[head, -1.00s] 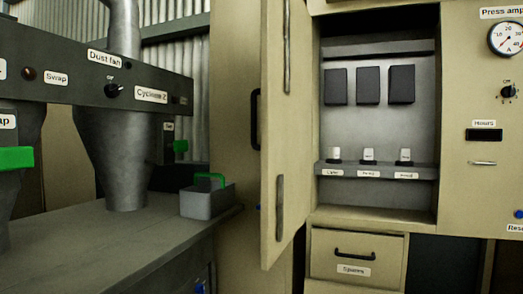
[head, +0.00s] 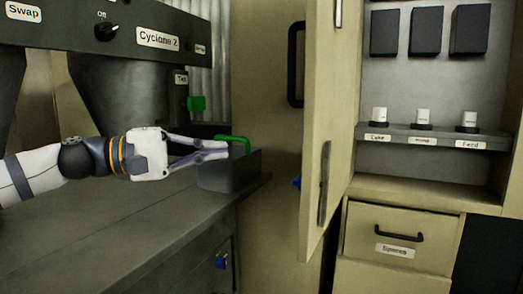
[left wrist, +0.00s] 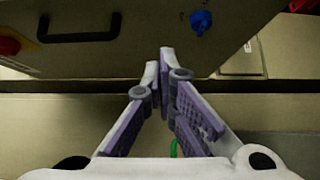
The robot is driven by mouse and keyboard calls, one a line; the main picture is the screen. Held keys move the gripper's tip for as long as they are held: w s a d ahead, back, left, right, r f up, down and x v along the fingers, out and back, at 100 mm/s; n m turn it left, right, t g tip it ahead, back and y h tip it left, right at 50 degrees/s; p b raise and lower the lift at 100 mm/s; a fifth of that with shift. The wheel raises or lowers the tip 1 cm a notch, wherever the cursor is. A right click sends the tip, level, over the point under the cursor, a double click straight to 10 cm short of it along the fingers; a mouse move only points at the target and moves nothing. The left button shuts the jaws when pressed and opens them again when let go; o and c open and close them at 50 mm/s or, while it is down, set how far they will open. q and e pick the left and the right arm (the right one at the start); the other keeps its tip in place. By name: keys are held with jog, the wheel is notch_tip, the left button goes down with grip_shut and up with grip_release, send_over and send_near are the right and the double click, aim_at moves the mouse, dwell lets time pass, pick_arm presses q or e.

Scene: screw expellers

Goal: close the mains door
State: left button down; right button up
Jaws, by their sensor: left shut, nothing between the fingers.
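The mains door (head: 334,140) is a tall beige panel standing open, swung out toward me at the left of the cabinet opening. A black handle (head: 296,65) sticks out from its left side. My left gripper (head: 228,149) is shut and empty, pointing right, left of the door and apart from it, lower than the handle. In the left wrist view the shut fingertips (left wrist: 158,58) point at beige surfaces, with a black handle (left wrist: 80,36) and a blue knob (left wrist: 200,22) above. I cannot tell which panel that handle belongs to. My right gripper is not in view.
A grey bin (head: 230,172) with a green handle stands at the bench (head: 130,230) edge, by my left gripper. Inside the cabinet are black blocks (head: 398,32) and a shelf of labelled white switches (head: 423,117). A Spares drawer (head: 400,235) is below. The cyclone hopper is at left.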

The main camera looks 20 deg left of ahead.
pick_arm(q)
jog(key=w+d, duration=0.5)
jog(key=d, duration=0.6)
jog(key=shift+w+d+b, duration=0.2)
jog(key=shift+d+b, duration=0.1)
jog(key=shift+d, duration=0.05)
jog(key=shift+f, duration=0.1)
